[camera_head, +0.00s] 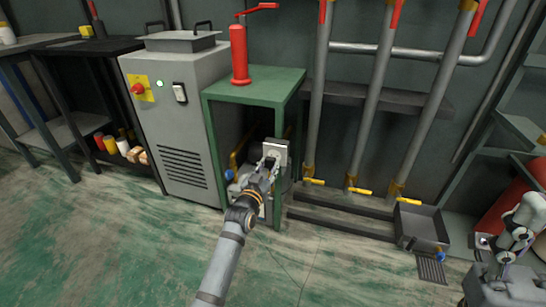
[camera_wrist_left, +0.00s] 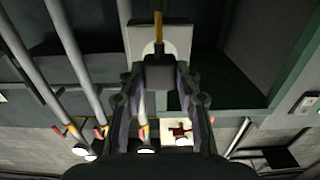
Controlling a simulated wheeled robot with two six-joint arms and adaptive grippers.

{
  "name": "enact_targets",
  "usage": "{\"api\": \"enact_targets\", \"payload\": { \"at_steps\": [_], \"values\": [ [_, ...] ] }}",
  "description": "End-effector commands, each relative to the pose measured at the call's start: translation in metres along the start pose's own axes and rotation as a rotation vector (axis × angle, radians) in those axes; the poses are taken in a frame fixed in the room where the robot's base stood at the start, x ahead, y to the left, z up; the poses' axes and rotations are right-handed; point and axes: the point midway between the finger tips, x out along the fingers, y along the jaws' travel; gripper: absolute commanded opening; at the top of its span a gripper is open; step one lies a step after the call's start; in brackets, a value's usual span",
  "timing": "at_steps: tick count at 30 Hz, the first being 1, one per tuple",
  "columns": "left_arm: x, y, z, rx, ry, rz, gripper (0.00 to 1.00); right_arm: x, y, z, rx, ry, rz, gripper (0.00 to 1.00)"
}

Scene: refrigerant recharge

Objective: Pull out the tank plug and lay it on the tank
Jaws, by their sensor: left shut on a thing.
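In the head view my left gripper (camera_head: 269,167) reaches under the green table to a pale square plate (camera_head: 280,147) on the front of a grey unit that I take for the tank. In the left wrist view the fingers (camera_wrist_left: 159,78) are shut on a dark block (camera_wrist_left: 160,71), apparently the tank plug. A brass rod (camera_wrist_left: 158,28) shows just beyond the block, in front of the pale plate (camera_wrist_left: 175,40). I cannot tell whether the block still touches the plate or how the rod joins it. Most of the tank is hidden by the table and my arm.
A red cylinder (camera_head: 239,54) stands on the green table (camera_head: 276,87). A grey cabinet (camera_head: 179,120) is close on the left. Pipes with yellow handles (camera_head: 360,191) and a grey basin (camera_head: 421,226) are on the right. The floor in front is clear.

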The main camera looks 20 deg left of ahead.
Motion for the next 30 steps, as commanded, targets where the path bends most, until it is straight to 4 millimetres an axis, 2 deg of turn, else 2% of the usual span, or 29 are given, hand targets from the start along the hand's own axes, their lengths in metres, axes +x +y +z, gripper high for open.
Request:
{"api": "enact_targets", "payload": {
  "at_steps": [21, 30],
  "values": [
    [-0.028, 0.000, -0.002, 0.000, 0.001, 0.000, 0.00, 0.016, 0.002, -0.001, 0.000, 0.000, 0.000, 0.47],
    [-0.031, 0.000, -0.001, 0.000, 0.002, 0.000, 0.00, 0.017, 0.002, -0.001, 0.000, 0.000, 0.000, 0.47]
  ]
}}
